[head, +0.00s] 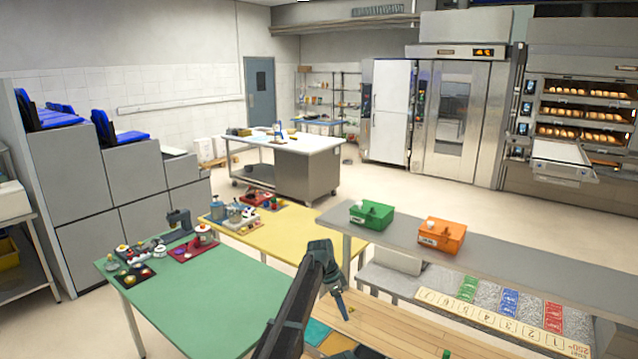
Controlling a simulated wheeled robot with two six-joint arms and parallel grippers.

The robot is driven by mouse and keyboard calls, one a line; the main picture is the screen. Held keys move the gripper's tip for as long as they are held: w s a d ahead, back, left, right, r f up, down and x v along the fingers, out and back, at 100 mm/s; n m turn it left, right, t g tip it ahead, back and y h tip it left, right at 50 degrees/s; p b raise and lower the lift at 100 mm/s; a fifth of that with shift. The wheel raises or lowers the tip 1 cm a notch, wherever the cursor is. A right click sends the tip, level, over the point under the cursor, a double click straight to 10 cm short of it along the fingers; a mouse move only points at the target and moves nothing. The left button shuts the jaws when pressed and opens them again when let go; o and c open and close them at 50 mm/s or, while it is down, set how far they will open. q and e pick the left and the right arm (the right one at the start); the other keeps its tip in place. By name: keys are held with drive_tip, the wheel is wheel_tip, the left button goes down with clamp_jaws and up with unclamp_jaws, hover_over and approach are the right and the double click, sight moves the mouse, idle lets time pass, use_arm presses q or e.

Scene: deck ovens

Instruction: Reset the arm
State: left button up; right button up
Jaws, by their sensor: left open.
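My left arm rises from the bottom centre of the head view. Its gripper (339,298) hangs from the raised wrist and points down, in front of the wooden worktop (385,335). It is open, and I see nothing held in it. The fingers are small and dark. My right gripper is not in the picture.
A green table (190,315) and a yellow table (290,235) at left carry small items. A grey shelf (520,265) at right holds a green box (372,214) and an orange box (442,234). Below it lies a numbered strip (490,318) with coloured packets. Ovens (580,115) stand behind.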

use_arm(q)
drive_tip(key=s+a+n+y, duration=0.1)
drive_tip(key=s+a+n, duration=0.4)
drive_tip(key=s+a, duration=0.45)
drive_tip(key=s+a+f+n+t+y, duration=0.1)
drive_tip(key=s+a+n, duration=0.45)
drive_tip(key=s, duration=0.75)
drive_tip(key=s+a+n+y, duration=0.1)
drive_tip(key=s+a+n, duration=0.3)
drive_tip(key=s+a, duration=0.6)
drive_tip(key=s+d+f+m+y+b, duration=0.1)
drive_tip(key=s+d+f+b, duration=0.2)
drive_tip(key=d+f+b, duration=0.3)
drive_tip(key=s+d+f+m+g+b, duration=0.1)
drive_tip(key=s+d+f+b, duration=0.3)
drive_tip(key=f+b, duration=0.6)
drive_tip(key=shift+d+f+m+y, duration=0.2)
drive_tip(key=shift+d+m+y, duration=0.3)
drive_tip(key=shift+d, duration=0.45)
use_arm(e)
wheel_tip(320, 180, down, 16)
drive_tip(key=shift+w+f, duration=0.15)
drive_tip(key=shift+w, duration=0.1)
